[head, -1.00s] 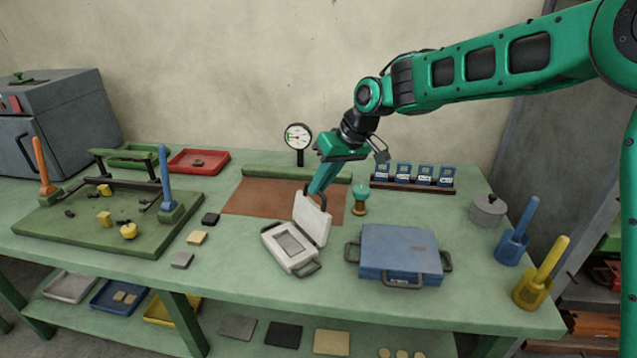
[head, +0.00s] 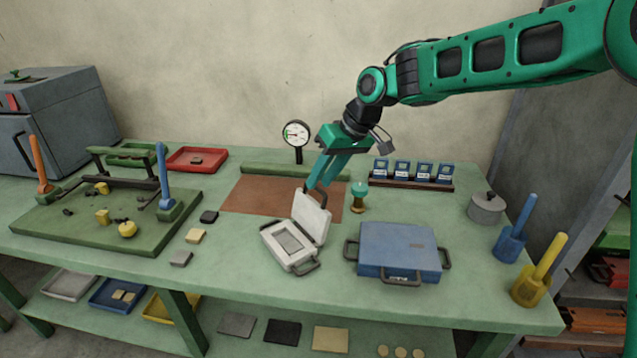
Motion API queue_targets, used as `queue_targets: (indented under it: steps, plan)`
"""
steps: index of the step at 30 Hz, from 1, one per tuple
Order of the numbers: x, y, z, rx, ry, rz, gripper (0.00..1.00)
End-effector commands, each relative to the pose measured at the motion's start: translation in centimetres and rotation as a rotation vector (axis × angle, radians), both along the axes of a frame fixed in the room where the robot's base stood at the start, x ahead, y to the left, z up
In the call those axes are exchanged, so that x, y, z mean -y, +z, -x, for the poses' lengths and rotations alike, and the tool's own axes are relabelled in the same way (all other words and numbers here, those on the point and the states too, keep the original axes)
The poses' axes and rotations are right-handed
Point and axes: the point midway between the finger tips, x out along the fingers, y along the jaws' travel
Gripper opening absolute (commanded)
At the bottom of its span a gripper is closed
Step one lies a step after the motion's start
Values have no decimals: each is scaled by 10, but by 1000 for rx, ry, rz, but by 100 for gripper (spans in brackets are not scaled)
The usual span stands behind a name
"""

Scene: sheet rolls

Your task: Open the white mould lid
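The white mould (head: 290,246) lies on the green table near the middle, with a grey rectangular recess in its base. Its white lid (head: 311,217) stands raised at a steep angle from the base's back right edge. A dark handle shows at the lid's top edge and another at the base's front. My gripper (head: 317,187) is just behind and above the lid's top edge. Two green fingers show with a narrow gap, their tips close to the lid. I cannot tell whether they touch it or hold the handle.
A shut blue mould (head: 398,253) lies right of the white one. A small brass and green stamp (head: 359,197) stands close right of my gripper. A dial gauge (head: 297,137) stands behind. A brown mat (head: 258,195) lies clear to the left.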

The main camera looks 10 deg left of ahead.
Motion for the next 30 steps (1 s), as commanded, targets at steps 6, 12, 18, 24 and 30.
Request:
queue_targets:
  steps: [6,12,18,24,30]
  plan:
    - [20,39,1,2,-3,0,28]
    - [33,65,5,-1,0,1,28]
    - [39,77,6,-3,1,1,28]
    - [39,78,7,-3,2,2,28]
    - [48,77,6,-3,-14,11,28]
